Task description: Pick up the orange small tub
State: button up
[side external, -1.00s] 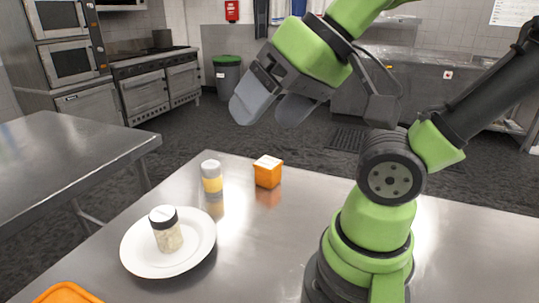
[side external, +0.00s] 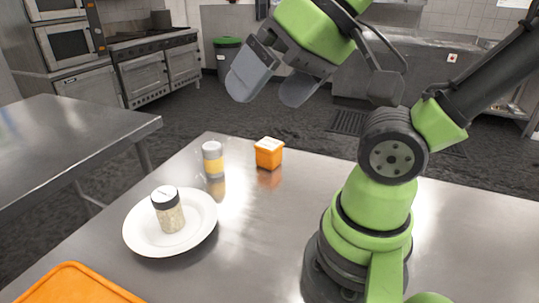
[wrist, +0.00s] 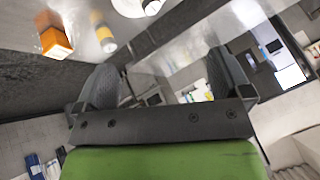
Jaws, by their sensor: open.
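The orange small tub (side external: 269,154) with a white top stands upright on the steel table, near its far edge. In the wrist view the orange tub (wrist: 55,42) shows at the upper left, tilted by the camera angle. My gripper (side external: 272,90) is open and empty, raised above the table's far edge and well above the tub. In the wrist view my gripper's two dark fingers (wrist: 163,80) are spread apart with nothing between them.
A jar with a yellow band (side external: 212,159) stands just left of the tub. An orange tray (side external: 75,286) lies at the near left. The steel table (side external: 270,235) is clear in the middle.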

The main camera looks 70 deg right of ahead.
jog(key=shift+w, duration=0.1)
jog(key=w+d+f, duration=0.1)
jog(key=w+d, duration=0.4)
jog(key=w, duration=0.2)
jog(key=n+g+h, duration=0.2)
jog(key=g+h, duration=0.1)
send_near(270, 144)
jog(key=x, duration=0.2)
jog(key=shift+w+d+f, duration=0.15)
jog(key=shift+w+f, duration=0.05)
jog(key=shift+w, duration=0.15)
jog(key=x, duration=0.4)
jog(key=shift+s+f, duration=0.1)
jog(key=shift+f, duration=0.05)
jog(key=shift+x, duration=3)
jog(key=c, duration=1.1)
